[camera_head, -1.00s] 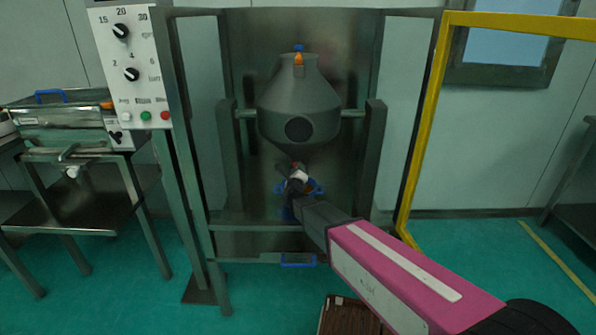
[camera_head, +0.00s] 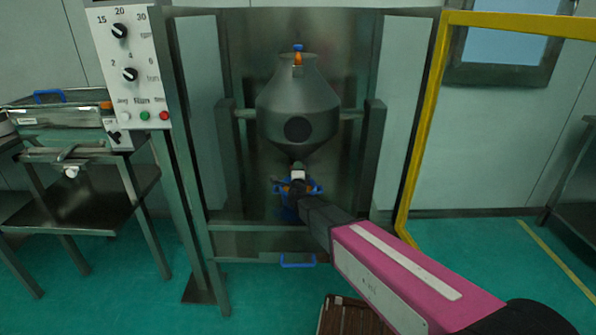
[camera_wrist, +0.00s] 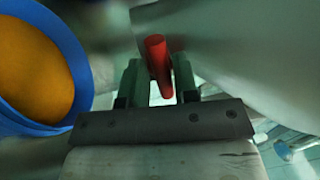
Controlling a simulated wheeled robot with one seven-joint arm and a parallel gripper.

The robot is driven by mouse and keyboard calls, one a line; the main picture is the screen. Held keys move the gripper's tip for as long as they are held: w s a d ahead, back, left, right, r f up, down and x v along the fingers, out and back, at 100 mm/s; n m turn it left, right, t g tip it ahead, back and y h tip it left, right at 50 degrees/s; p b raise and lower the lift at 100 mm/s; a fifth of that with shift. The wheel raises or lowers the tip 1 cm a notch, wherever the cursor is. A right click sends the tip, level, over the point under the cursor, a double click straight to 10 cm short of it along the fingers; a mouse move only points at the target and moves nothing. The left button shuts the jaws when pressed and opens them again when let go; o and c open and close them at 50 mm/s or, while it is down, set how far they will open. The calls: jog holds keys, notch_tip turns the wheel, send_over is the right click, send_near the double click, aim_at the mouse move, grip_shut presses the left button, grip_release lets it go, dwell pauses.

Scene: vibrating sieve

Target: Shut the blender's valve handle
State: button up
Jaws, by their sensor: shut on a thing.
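The blender (camera_head: 298,105) is a grey double-cone vessel hung in a metal frame in the head view. Its red valve handle (camera_wrist: 160,64) shows in the wrist view, between the fingers of my gripper (camera_wrist: 160,82). My gripper is shut on this handle. In the head view my gripper (camera_head: 297,178) is just below the vessel's bottom outlet, and the handle is hidden there. A blue container (camera_wrist: 82,50) with orange contents (camera_wrist: 35,65) is to the left of my gripper in the wrist view; the blue rim also shows below the outlet in the head view (camera_head: 314,188).
A control panel (camera_head: 130,70) with knobs and buttons stands left of the blender. A yellow-framed guard door (camera_head: 425,120) stands open on the right. A metal machine on a table (camera_head: 75,185) is at far left. A brown crate (camera_head: 345,318) lies on the floor in front.

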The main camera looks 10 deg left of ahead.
jog(key=shift+r, duration=0.25)
jog(key=o, duration=0.7)
jog(key=shift+f, duration=0.1)
jog(key=r+v, duration=0.2)
jog(key=v, duration=1.2)
jog(key=shift+s, duration=0.55)
jog(key=shift+d, duration=0.1)
